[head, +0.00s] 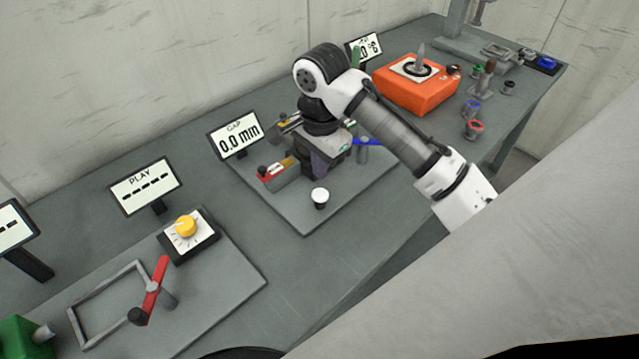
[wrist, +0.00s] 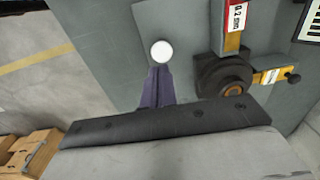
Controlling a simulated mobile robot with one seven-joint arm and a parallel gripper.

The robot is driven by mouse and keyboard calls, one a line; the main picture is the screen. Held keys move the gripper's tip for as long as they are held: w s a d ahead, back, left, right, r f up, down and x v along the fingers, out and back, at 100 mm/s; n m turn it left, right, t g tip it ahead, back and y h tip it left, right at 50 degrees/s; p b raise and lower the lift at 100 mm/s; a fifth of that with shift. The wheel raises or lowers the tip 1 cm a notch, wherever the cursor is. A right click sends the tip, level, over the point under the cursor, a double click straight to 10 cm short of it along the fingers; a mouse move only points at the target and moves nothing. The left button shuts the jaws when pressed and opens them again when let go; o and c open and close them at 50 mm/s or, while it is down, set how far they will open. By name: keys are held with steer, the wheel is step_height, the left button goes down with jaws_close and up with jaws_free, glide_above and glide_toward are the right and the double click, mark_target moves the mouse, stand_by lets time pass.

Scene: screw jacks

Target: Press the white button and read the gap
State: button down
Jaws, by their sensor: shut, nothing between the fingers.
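The white button (head: 320,193) is a round white cap on a dark base, on the near part of a grey plate (head: 305,222). It also shows in the wrist view (wrist: 162,50), just beyond my fingertips. My gripper (head: 319,172) has purple fingers that are shut and empty, and it points down behind the button in the head view. In the wrist view the fingers (wrist: 156,72) end close to the button; I cannot tell whether they touch it. The GAP display (head: 235,134) behind the plate reads 0.0 mm.
A red block (head: 271,172) with a dark knob lies left of my gripper; its wrist-view label (wrist: 236,18) seems to read 0.2 mm. A blue-handled part (head: 366,142) stands right. A PLAY display (head: 145,186) shows dashes. An orange box (head: 415,95) stands farther back.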

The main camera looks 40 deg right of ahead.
step_height(320, 180, up, 6)
steer(key=shift+w+d+r+b, duration=0.15)
steer(key=shift+w+d+b, duration=0.05)
steer(key=shift+w+b, duration=0.15)
steer(key=shift+s, duration=0.2)
stand_by(0.3)
